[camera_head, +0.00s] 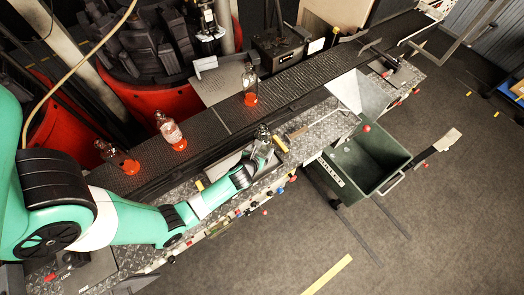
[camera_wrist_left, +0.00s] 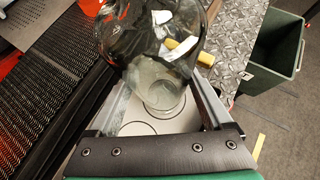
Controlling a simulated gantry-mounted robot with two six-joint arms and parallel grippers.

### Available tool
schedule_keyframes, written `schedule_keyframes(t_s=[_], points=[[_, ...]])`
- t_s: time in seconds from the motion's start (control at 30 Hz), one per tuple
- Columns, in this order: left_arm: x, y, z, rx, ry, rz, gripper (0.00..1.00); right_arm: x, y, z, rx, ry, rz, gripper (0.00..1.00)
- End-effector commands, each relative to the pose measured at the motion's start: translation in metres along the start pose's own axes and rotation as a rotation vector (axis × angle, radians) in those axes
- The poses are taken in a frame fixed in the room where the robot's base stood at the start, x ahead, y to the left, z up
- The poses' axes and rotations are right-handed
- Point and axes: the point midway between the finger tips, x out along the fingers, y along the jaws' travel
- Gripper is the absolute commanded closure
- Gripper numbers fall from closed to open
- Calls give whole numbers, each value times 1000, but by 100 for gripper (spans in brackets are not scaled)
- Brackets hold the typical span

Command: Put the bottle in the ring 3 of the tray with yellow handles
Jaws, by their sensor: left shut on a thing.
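A clear glass bottle (camera_head: 263,132) is held in my left gripper (camera_head: 259,152) over the tray at the conveyor's near side. In the left wrist view the bottle (camera_wrist_left: 150,50) fills the upper middle, with its narrower part between the fingers of the gripper (camera_wrist_left: 162,100). The pale tray (camera_wrist_left: 185,122) shows below it, with circular ring outlines; ring numbers cannot be read. One yellow handle (camera_head: 199,185) shows at the tray's left end, and a yellow piece (camera_wrist_left: 172,43) shows by the glass. I cannot tell whether the bottle touches the tray. My right gripper is not seen.
A green bin (camera_head: 365,160) stands to the right. Open floor lies in front.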

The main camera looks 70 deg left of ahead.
Motion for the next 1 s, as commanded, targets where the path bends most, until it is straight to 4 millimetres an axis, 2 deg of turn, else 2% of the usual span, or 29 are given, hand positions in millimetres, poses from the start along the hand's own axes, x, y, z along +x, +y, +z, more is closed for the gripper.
schedule_keyframes(t_s=[0.13, 0.17, 0.23, 0.57, 0.67, 1.0], points=[[1, 0, 0, 0, -2, -1, 100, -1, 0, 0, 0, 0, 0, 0], [1, 0, -2, 1, 1, 0, 13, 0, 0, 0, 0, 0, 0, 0], [1, 0, -1, 1, 1, 0, 0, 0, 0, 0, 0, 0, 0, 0], [-5, 0, 1, 1, 1, 0, 0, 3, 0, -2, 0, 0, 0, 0], [-21, 0, 2, 3, 1, -2, 0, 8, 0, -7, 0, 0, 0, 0], [-101, -1, 2, 3, 0, -4, 0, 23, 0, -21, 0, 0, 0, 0]])
